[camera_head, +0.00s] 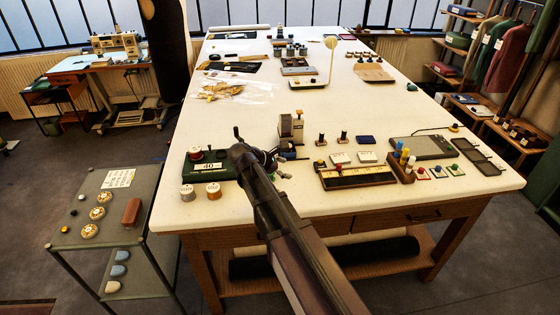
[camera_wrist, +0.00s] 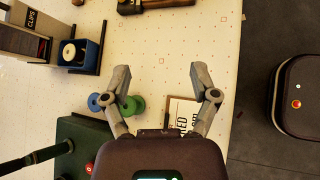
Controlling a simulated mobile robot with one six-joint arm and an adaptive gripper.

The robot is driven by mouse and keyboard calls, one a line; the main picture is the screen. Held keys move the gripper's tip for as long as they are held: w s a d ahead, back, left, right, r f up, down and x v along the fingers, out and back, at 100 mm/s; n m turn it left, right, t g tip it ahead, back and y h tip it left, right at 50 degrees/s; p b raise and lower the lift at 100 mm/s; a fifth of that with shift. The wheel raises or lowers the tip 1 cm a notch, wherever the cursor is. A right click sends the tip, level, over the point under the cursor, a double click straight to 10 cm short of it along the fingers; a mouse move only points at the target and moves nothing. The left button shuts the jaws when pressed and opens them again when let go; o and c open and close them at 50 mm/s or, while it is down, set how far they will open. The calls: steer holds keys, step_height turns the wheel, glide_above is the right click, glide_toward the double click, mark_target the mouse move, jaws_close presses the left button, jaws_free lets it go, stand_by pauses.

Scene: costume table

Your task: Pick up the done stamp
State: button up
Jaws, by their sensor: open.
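My gripper (camera_wrist: 160,72) is open in the wrist view, with bare white tabletop between its fingertips. In the head view my gripper (camera_head: 272,162) is above the front left of the table, partly hidden by my arm. Two small dark stamp-like pieces with knob handles, a left one (camera_head: 321,139) and a right one (camera_head: 343,137), stand upright to the right of it. They are apart from my gripper. Their labels are too small to read, so I cannot tell whether either is the done stamp. No stamp clearly shows in the wrist view.
A dark green box (camera_head: 206,163), spools (camera_head: 213,189), a wood-edged tray (camera_head: 357,177) and a tablet-like pad (camera_head: 421,147) stand nearby. In the wrist view, green spools (camera_wrist: 132,105) and a lettered card (camera_wrist: 184,112) lie by the fingers. The table's middle has free room.

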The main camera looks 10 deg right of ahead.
steer(key=s+d+f+m+g+y+b, duration=0.1)
steer(key=s+f+m, duration=0.1)
steer(key=s+f, duration=0.1)
steer(key=s+d+f+m+y+b, duration=0.1)
steer(key=s+d+f+m, duration=0.1)
steer(key=s+f+m, duration=0.1)
steer(key=s+d+f+m+g+y+b, duration=0.1)
steer(key=s+d+f+m+y, duration=0.1)
steer(key=s+f+m, duration=0.1)
steer(key=shift+s+g+b, duration=0.3)
steer(key=shift+s+b, duration=0.05)
steer(key=shift+s, duration=0.15)
steer(key=s+f+m+g+y+b, duration=0.1)
steer(key=s+f+m+y+b, duration=0.2)
steer(key=s+m, duration=0.7)
step_height(320, 180, down, 3)
steer(key=y, duration=0.2)
steer(key=shift+d+f+y+b, duration=0.15)
steer(key=shift+d+y+b, duration=0.05)
steer(key=shift+y+b, duration=0.2)
steer(key=shift+c, duration=1.4)
